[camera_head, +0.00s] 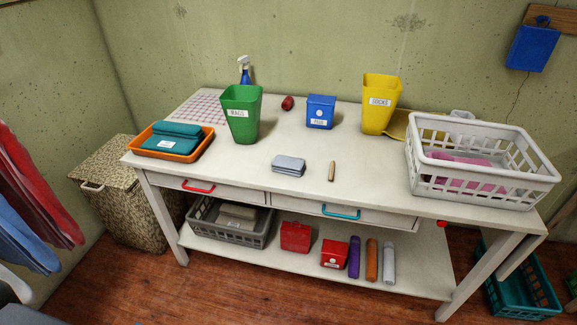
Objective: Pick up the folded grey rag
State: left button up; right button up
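The folded grey rag (288,165) lies flat on the white table (240,172), near the middle and a little behind the front edge. Its layers are stacked into a small neat block, and nothing covers it. A small wooden clothespin-like piece (332,171) lies to its right, apart from it. The green bin labelled RAGS (241,114) stands behind it to the left. Neither of my grippers shows in the head view.
An orange tray (152,155) with folded teal cloths is at the table's left end. A blue box (320,112), yellow SOCKS bin (380,104) and white basket (480,160) stand behind and right. Drawer handles, red (198,187) and teal (341,212), project from the front. Tabletop around the rag is clear.

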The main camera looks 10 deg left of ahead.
aim_at(281, 163)
jog(key=j+z, duration=0.1)
jog(key=z, duration=0.25)
jog(key=i+j+z, duration=0.1)
jog(key=z, duration=0.25)
jog(key=j+z, duration=0.15)
jog(key=z, duration=0.2)
jog(key=j+z, duration=0.25)
jog(key=j, duration=0.2)
jog(key=j+z, duration=0.25)
jog(key=j, duration=0.7)
jog(key=k+j+z, duration=0.1)
jog(key=j, duration=0.45)
jog(key=k+j+z, duration=0.1)
jog(key=j, duration=0.4)
